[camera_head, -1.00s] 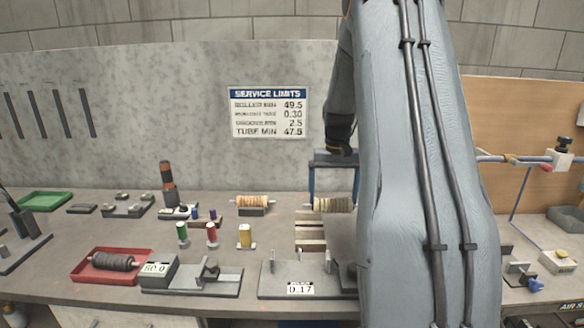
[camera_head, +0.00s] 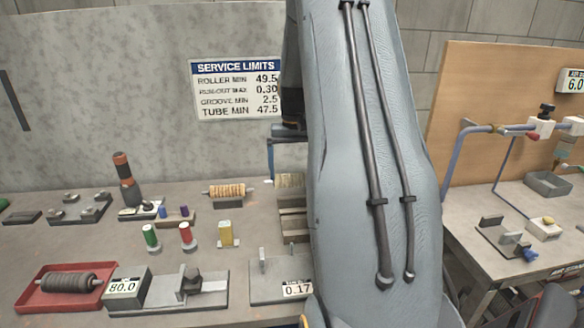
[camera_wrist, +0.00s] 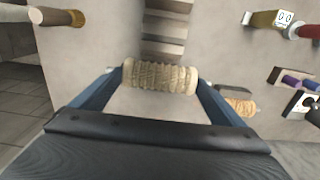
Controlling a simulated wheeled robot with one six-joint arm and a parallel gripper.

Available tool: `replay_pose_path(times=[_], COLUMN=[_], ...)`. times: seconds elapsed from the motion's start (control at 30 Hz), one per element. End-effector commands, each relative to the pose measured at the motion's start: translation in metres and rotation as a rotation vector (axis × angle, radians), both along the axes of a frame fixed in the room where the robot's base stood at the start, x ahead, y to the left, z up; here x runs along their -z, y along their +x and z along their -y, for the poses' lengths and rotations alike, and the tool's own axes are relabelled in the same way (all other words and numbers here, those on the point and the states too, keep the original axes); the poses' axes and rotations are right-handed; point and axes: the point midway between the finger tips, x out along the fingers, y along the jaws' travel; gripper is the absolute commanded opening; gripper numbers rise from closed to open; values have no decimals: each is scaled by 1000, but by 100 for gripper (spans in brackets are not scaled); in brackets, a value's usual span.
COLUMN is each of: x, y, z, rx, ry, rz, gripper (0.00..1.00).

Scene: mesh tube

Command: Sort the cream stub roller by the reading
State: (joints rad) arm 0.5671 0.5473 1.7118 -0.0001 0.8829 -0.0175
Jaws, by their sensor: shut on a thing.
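The cream stub roller (camera_wrist: 160,76) is ribbed and sits crosswise between the two blue fingers of my gripper (camera_wrist: 159,80) in the wrist view. The fingers close on its ends. In the head view the roller (camera_head: 290,181) shows beside my arm, which hides its right part and most of my gripper. A gauge stand (camera_head: 268,292) at the front of the bench has a display reading 0.17. The service limits sign (camera_head: 238,88) on the wall gives roller min 49.5, run-out max 0.30, groove min 2.5 and tube min 47.5.
A tan ribbed roller (camera_head: 228,191) rests on a block to the left. A red tray (camera_head: 35,300) holds a dark roller, beside a box display (camera_head: 124,287) reading 80.0. Green, red and yellow pieces stand mid-bench. A wooden panel with pipework (camera_head: 470,130) is at right.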

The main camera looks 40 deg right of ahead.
Motion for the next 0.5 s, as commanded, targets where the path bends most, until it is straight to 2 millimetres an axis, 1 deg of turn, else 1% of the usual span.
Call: replay_pose_path(times=[0.03,0.1,0.5], x=[7,14,46], y=[1,1,0], z=[0,0,1], rx=[1,1,1], ry=[-1,-1,0], rz=[1,1,0], gripper=[56,56,56])
